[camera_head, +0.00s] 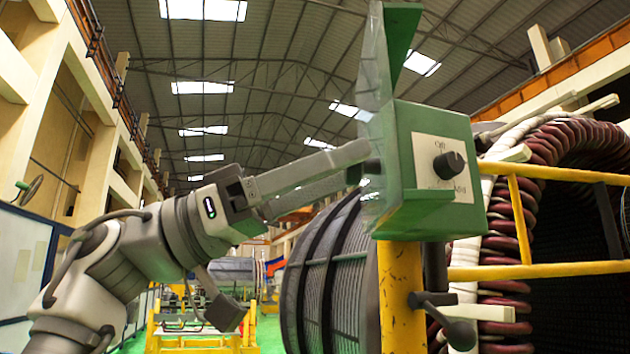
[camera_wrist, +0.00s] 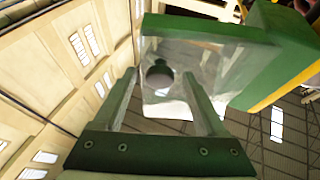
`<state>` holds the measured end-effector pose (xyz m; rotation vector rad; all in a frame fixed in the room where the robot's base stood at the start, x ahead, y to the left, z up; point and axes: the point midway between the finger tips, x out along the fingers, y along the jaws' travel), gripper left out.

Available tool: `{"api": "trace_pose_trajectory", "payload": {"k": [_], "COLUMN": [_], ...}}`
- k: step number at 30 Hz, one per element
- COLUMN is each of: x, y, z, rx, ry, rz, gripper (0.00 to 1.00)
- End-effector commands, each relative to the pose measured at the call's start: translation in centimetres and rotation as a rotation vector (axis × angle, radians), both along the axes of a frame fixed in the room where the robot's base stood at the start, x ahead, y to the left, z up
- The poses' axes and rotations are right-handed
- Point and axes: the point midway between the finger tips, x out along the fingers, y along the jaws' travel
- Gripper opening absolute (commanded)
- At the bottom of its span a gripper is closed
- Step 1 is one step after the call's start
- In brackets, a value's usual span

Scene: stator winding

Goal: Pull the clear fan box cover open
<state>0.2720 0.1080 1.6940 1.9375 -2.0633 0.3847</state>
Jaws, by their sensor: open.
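The green fan box (camera_head: 415,215) has a white label plate and a black dial knob (camera_head: 448,165), which shows plainly. The clear cover (camera_head: 375,85) stands upright along the box's left side, seen nearly edge-on. In the wrist view the clear cover (camera_wrist: 215,60) spreads beyond my fingers, with a round dark knob (camera_wrist: 160,78) showing at it. My gripper (camera_head: 364,165) points right, its fingertips close to the cover. In the wrist view my gripper (camera_wrist: 160,84) is open, with its fingers on either side of the round knob. Contact with the knob cannot be told.
A yellow post (camera_head: 400,295) carries the box, with a yellow railing (camera_head: 560,270) to its right. Behind are a large ribbed drum (camera_head: 330,275) and a stator ring with dark red coils (camera_head: 508,220). Open space lies left of the box, around my arm.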

Motion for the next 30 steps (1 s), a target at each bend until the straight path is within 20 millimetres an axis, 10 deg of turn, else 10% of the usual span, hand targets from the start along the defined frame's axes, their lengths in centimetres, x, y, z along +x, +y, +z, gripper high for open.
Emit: {"api": "trace_pose_trajectory", "payload": {"k": [11, 30], "x": [0.2, 1.0], "y": [2.1, 14.8], "z": [-0.8, -5.9], "rx": [-0.004, -0.002], "ry": [0.000, 0.001], "rz": [0.002, 0.000], "gripper": [0.74, 0.74]}}
